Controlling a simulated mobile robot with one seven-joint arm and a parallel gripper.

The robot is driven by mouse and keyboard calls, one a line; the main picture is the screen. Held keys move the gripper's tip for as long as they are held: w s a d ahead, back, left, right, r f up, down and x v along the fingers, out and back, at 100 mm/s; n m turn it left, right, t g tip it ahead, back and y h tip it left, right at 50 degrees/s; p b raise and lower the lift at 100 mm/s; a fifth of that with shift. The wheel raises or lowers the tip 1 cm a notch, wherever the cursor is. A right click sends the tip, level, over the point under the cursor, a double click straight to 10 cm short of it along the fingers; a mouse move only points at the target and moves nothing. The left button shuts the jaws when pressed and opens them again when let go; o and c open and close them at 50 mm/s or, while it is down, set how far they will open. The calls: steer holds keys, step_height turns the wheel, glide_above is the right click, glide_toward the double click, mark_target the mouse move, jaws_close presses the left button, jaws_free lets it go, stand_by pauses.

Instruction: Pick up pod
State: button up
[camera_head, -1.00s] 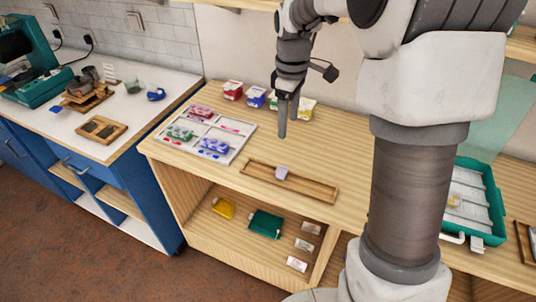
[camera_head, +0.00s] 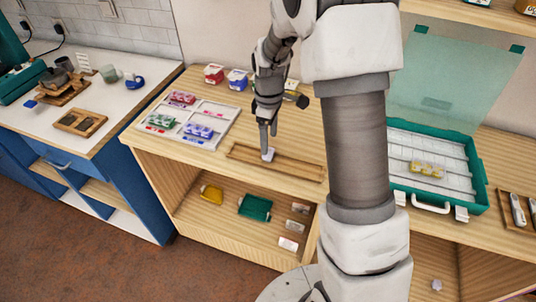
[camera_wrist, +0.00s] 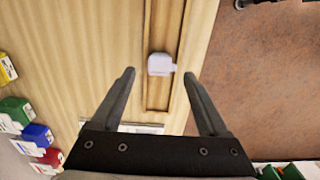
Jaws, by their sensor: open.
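The pod (camera_head: 268,154) is a small pale white-lilac piece lying in the long shallow wooden tray (camera_head: 300,170) on the wooden counter. In the wrist view the pod (camera_wrist: 161,64) sits across the tray's channel, ahead of the fingertips and between their lines. My gripper (camera_head: 269,140) is just above the pod in the head view, pointing down. In the wrist view my gripper (camera_wrist: 159,72) is open, with its two fingers apart and nothing held. In the head view the fingertips partly overlap the pod's upper edge, so contact is hard to judge there.
Left of the tray is a white sorting tray (camera_head: 222,122) with red, green and blue bead packs. Small coloured boxes (camera_head: 237,80) stand behind. An open teal case (camera_head: 480,190) with a yellow pack is at the right. The counter's front edge lies close to the wooden tray.

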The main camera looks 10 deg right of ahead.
mark_target(267, 156)
step_height(267, 156, down, 5)
steer(key=shift+w+a+r, duration=0.1)
steer(key=shift+r, duration=0.05)
steer(key=c, duration=1.2)
